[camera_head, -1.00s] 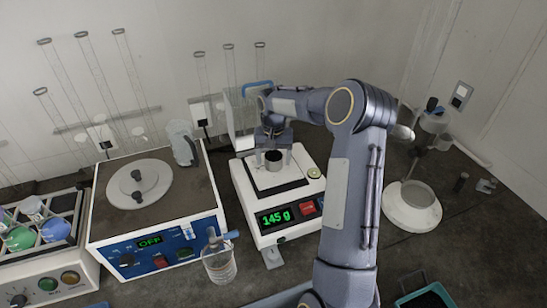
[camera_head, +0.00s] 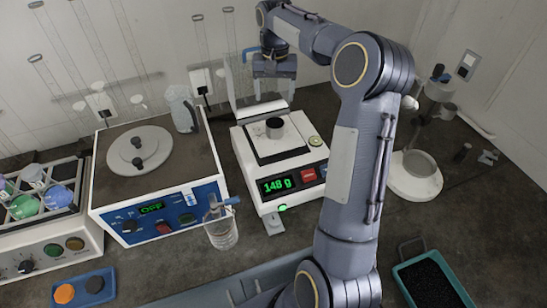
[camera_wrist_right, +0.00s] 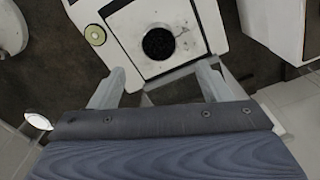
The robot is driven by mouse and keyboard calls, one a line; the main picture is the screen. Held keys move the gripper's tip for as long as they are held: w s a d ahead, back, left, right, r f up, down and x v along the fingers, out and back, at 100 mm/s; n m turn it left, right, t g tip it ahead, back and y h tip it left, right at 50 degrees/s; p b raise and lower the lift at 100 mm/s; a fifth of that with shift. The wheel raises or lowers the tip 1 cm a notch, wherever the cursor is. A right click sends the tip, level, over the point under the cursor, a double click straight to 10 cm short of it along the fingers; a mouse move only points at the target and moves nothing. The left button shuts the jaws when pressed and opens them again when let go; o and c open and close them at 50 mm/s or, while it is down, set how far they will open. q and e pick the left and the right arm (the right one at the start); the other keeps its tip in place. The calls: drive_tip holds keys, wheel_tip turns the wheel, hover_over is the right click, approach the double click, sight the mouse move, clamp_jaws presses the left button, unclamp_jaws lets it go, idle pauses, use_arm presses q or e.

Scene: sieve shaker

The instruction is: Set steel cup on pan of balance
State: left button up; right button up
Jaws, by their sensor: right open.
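The steel cup (camera_head: 274,127) stands upright on the pan (camera_head: 290,147) of the white balance (camera_head: 272,198). The green display reads 148 g. My right gripper (camera_head: 274,98) is open and empty, above and behind the cup, clear of it. In the right wrist view the cup (camera_wrist_right: 158,43) shows from above with dark contents, on the balance's pan, beyond the open fingers (camera_wrist_right: 165,90). My left gripper is not in view.
A teal tray of dark grains (camera_head: 430,280) is at the lower right. A white stand (camera_head: 413,178) is right of my arm.

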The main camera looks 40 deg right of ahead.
drive_tip(key=s+a+r+n+t+y, duration=0.1)
drive_tip(key=s+a+r+n+t, duration=0.4)
drive_tip(key=s+a, duration=0.65)
drive_tip(key=s+a+f+y, duration=0.1)
drive_tip(key=s+a+f, duration=0.1)
drive_tip(key=s, duration=0.3)
drive_tip(key=s+a+f+n+y, duration=0.1)
drive_tip(key=s+a+f, duration=0.1)
drive_tip(key=s+a, duration=0.3)
drive_tip(key=s+a+f, duration=0.2)
drive_tip(key=s+a, duration=0.1)
drive_tip(key=s, duration=0.3)
drive_tip(key=shift+a+f+t+y, duration=0.25)
drive_tip(key=shift+a+t+y, duration=0.05)
drive_tip(key=shift+a+y, duration=0.1)
drive_tip(key=shift+s, duration=0.1)
